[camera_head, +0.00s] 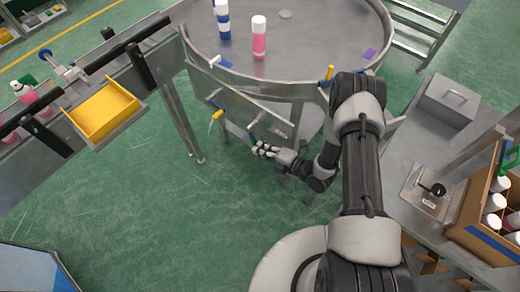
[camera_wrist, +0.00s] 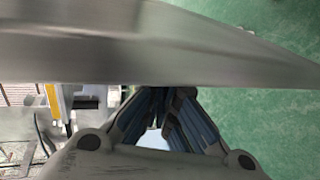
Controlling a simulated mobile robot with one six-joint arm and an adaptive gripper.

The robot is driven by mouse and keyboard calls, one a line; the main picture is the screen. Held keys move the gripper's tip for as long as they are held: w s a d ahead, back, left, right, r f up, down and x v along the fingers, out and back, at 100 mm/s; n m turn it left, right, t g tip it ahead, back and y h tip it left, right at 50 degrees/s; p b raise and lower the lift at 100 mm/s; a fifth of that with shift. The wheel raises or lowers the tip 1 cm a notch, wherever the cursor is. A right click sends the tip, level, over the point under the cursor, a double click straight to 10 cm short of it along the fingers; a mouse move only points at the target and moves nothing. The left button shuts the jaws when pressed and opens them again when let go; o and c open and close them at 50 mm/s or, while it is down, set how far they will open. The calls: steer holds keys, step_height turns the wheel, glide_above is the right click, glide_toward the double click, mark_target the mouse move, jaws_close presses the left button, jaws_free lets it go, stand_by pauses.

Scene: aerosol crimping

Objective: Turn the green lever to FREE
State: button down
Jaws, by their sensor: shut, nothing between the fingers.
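My gripper (camera_head: 259,149) is low in front of the round steel table, just below its slanted front panel. A small green piece (camera_head: 251,136), which looks like the green lever, shows at the panel's lower edge close to my fingertips. I cannot tell whether they touch, nor read any FREE mark. In the wrist view my gripper (camera_wrist: 160,94) has its fingers drawn together, with nothing seen between them. Their tips reach under a grey metal edge (camera_wrist: 150,45) that hides what is beyond. The green lever cannot be made out in the wrist view.
The round table (camera_head: 290,58) carries a pink can (camera_head: 259,42) and a blue-and-white can (camera_head: 223,22). A yellow lever (camera_head: 217,115) sits on the panel left of my gripper; another yellow handle (camera_head: 329,73) is at the rim. Open green floor (camera_head: 180,215) lies left.

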steer(key=shift+w+a+f, duration=0.1)
steer(key=shift+w+a, duration=0.1)
steer(key=shift+a, duration=0.05)
steer(key=a+f+b, duration=0.1)
steer(key=b, duration=0.1)
steer(key=w+f+b, duration=0.1)
steer(key=b, duration=0.1)
steer(key=shift+w+a+t+y+b, duration=0.2)
steer(key=shift+a+t+y+b, duration=0.1)
steer(key=shift+a+t+y, duration=0.1)
steer(key=shift+r, duration=0.15)
